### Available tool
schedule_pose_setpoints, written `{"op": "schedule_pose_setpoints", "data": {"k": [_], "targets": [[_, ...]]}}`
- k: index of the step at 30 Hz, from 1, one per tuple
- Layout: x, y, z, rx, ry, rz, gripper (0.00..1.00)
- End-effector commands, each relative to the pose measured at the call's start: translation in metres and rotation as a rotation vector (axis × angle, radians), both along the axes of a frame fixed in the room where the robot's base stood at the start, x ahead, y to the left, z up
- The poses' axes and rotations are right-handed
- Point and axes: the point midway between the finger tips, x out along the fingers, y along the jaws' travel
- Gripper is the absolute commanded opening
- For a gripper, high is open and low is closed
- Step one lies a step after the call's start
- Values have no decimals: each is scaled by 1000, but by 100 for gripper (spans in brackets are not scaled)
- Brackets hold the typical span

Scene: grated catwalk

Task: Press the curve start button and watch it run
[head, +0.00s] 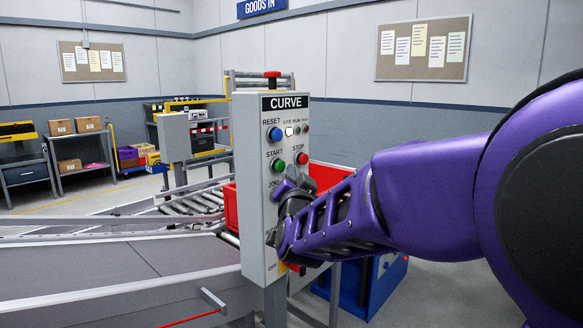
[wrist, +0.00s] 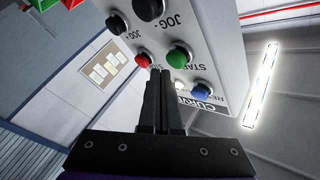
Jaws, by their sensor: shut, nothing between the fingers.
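The grey CURVE control panel (head: 258,200) stands upright in front of me. Its green START button (head: 278,165) sits below the blue RESET button (head: 275,133) and left of the red STOP button (head: 302,158). My gripper (head: 286,184) is just below START, by the JOG label, and hides the lower controls. In the wrist view the panel appears upside down. The shut, empty fingers (wrist: 160,73) point up between the green START button (wrist: 178,57) and the red STOP button (wrist: 142,60). I cannot tell whether they touch the panel. A white indicator lamp (head: 289,130) looks lit.
A red mushroom button (head: 272,74) tops the panel. A grey conveyor (head: 110,270) runs left of it, with rollers (head: 200,200) behind. A red tote (head: 322,176) is behind the panel. A blue bin (head: 360,285) stands below my arm. Black JOG buttons (wrist: 118,22) show in the wrist view.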

Motion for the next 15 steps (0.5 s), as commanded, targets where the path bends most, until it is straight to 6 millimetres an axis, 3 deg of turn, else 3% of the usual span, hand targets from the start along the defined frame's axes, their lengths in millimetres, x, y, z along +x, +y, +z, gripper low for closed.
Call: {"op": "schedule_pose_setpoints", "data": {"k": [15], "targets": [[3, 4, -1, 1, 0, 1, 0]]}}
